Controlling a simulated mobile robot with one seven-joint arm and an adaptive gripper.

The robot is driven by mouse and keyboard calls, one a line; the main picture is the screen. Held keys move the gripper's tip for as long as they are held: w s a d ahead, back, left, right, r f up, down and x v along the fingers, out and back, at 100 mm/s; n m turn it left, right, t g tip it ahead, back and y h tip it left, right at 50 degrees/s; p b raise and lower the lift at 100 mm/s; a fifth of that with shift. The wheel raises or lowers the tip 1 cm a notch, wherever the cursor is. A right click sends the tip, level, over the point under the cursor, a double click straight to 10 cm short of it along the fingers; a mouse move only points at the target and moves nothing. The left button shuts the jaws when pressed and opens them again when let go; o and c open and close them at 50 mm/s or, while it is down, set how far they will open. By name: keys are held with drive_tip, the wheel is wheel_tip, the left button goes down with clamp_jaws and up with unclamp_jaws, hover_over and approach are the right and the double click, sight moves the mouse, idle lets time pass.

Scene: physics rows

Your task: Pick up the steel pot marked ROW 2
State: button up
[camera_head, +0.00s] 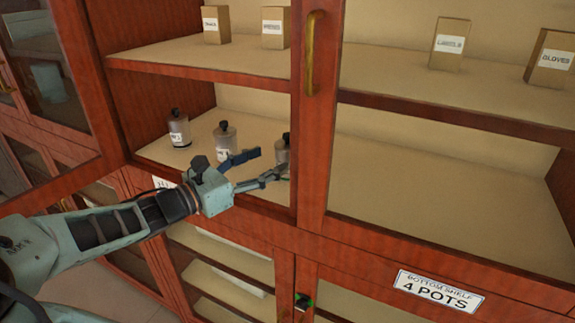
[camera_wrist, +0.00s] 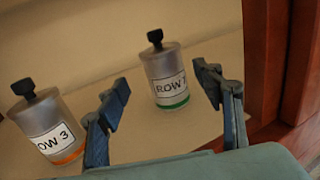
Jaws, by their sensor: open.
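In the head view, steel pots with black knobs stand on the lower shelf: one at left (camera_head: 179,131), one in the middle (camera_head: 224,138) and one at right (camera_head: 282,152), partly hidden by the door frame. Their labels are too small to read surely there. My gripper (camera_head: 270,162) is open and empty at the shelf front. In the wrist view, a pot with an orange band marked ROW 3 (camera_wrist: 48,125) is left of my gripper (camera_wrist: 161,76). A pot with a green band (camera_wrist: 165,73) shows between the fingers, apart from them; its label starts with ROW, its number unclear.
A red wooden post with a brass handle (camera_head: 312,50) stands right of my gripper. The lower shelf right of it (camera_head: 440,190) is bare. Boxes, including LABELS (camera_head: 449,45) and GLOVES (camera_head: 551,58), stand on the shelf above.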

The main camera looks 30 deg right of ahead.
sight(278, 159)
drive_tip(key=shift+w+d+f+b, duration=0.15)
drive_tip(key=shift+d, duration=1.35)
drive_tip(key=shift+w+d+f+b, duration=0.1)
drive_tip(key=shift+d+b, duration=0.05)
drive_tip(key=shift+d, duration=1.35)
drive_tip(key=c, duration=1.5)
